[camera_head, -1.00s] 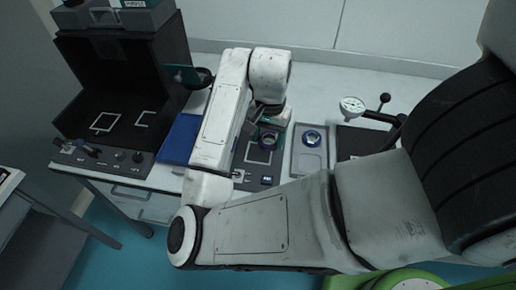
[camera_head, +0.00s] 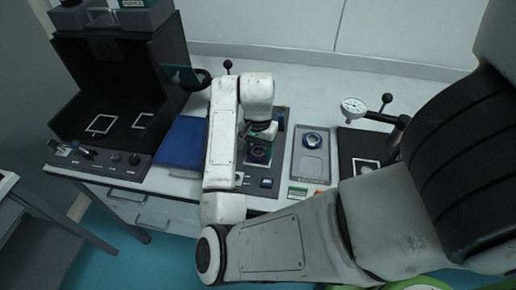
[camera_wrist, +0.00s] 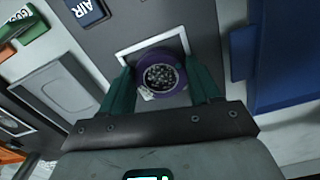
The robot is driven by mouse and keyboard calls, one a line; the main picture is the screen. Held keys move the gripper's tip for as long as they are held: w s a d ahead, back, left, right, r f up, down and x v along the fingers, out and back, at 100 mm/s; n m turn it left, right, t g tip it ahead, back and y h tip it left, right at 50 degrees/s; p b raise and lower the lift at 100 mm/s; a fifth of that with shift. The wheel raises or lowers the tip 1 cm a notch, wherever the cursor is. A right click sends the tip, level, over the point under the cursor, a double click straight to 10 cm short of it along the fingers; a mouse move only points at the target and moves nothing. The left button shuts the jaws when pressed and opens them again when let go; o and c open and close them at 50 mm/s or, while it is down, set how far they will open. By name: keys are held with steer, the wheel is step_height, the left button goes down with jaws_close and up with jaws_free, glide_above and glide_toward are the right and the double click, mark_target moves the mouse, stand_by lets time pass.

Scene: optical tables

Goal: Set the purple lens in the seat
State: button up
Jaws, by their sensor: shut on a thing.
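The purple lens (camera_wrist: 163,77) is a short ring with a grainy, speckled centre. It sits between the two green fingers of my gripper (camera_wrist: 165,88) in the wrist view, and the fingers are shut on it. A white square outline (camera_wrist: 148,41) on a dark panel (camera_wrist: 130,22) lies behind the lens, which covers much of it. I cannot tell whether the lens touches the panel. In the head view the lens (camera_head: 260,153) shows over the square, partly under my gripper (camera_head: 261,143). Any seat beneath the lens is hidden.
A blue flat block (camera_head: 183,142) lies left of my arm. A dial gauge (camera_head: 353,106) on a stand is at the right. A black open-front housing (camera_head: 110,85) stands at far left.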

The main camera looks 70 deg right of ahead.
mark_target(258, 152)
steer(key=o, duration=1.1)
steer(key=shift+f, duration=0.1)
step_height(258, 152, up, 12)
steer(key=p, duration=0.3)
